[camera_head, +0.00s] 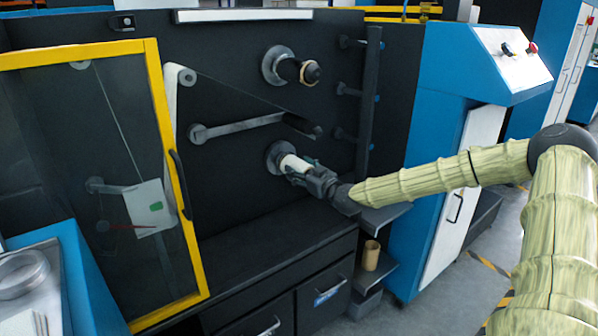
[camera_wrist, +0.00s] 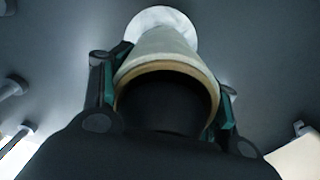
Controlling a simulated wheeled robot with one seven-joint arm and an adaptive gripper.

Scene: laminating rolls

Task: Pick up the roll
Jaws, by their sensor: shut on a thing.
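The roll (camera_head: 291,163) is a short whitish cylinder on the lower round flange of the dark machine panel. In the wrist view the roll (camera_wrist: 165,52) points toward me, with a tan rim around a dark middle, and its far end meets a pale round disc. My gripper (camera_head: 300,174) reaches in from the right and is shut on the roll. In the wrist view its fingers lie on both sides of the roll. Part of the roll is hidden behind my gripper.
An upper spindle (camera_head: 309,72) with a tan-rimmed core stands above. A grey bar (camera_head: 240,127) juts across to the left. A yellow-framed clear door (camera_head: 160,110) stands at the left. A tan tube (camera_head: 371,255) stands on a small shelf below. A blue cabinet (camera_head: 440,75) is at the right.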

